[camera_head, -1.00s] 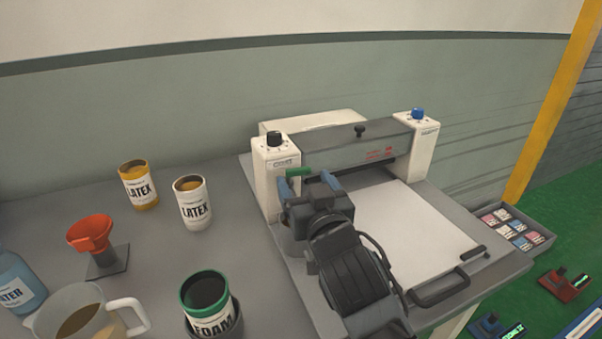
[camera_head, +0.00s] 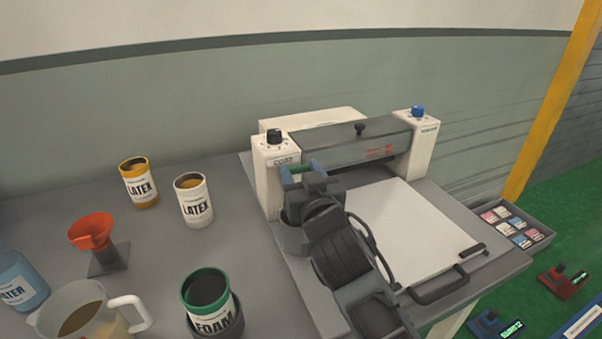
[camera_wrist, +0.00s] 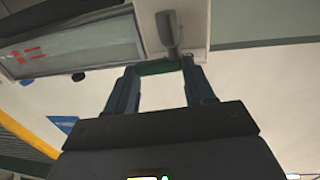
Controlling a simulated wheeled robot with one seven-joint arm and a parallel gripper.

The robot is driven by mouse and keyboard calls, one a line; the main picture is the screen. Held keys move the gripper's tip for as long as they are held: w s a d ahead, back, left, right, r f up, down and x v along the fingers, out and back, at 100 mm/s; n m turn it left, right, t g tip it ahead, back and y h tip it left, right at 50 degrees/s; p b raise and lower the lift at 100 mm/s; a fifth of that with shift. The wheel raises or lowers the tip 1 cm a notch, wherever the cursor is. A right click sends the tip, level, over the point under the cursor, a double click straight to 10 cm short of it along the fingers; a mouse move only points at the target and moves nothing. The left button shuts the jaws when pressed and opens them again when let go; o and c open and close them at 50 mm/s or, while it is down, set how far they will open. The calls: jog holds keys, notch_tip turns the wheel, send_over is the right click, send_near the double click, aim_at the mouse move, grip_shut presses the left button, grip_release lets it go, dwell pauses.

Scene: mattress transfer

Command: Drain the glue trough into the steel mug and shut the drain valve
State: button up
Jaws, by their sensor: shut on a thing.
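The glue trough (camera_head: 345,142) is the grey part spanning the white posts of the coating machine. A small green handle, the drain valve (camera_wrist: 160,67), shows in the wrist view below a grey fitting (camera_wrist: 168,32). My gripper (camera_wrist: 161,74) is shut on this green handle, with one blue-grey finger at each end of it. In the head view my gripper (camera_head: 302,169) is at the machine's left post, and my wrist hides most of the handle. No glue flow is visible.
To the left stand two latex cans (camera_head: 139,183) (camera_head: 193,203), an orange funnel (camera_head: 92,232), a jug (camera_head: 80,317) and a foam can (camera_head: 207,297). A white sheet (camera_head: 410,225) lies on the machine bed. A sample tray (camera_head: 515,226) is at the right.

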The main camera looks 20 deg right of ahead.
jog(key=c, duration=0.4)
jog(key=n+y+p, duration=0.1)
jog(key=p, duration=0.1)
jog(key=shift+w+y+p, duration=0.1)
jog(key=shift+y+p, duration=0.2)
jog(key=shift+y, duration=0.1)
jog(key=shift+f+n+y+p, duration=0.1)
jog(key=shift+n+y+p, duration=0.25)
jog(key=shift+p, duration=0.2)
jog(key=o, duration=1.1)
jog(key=shift+d, duration=0.15)
jog(key=shift+c, duration=0.2)
jog(key=s+b, duration=0.2)
jog(key=s, duration=0.5)
jog(key=shift+s, duration=0.4)
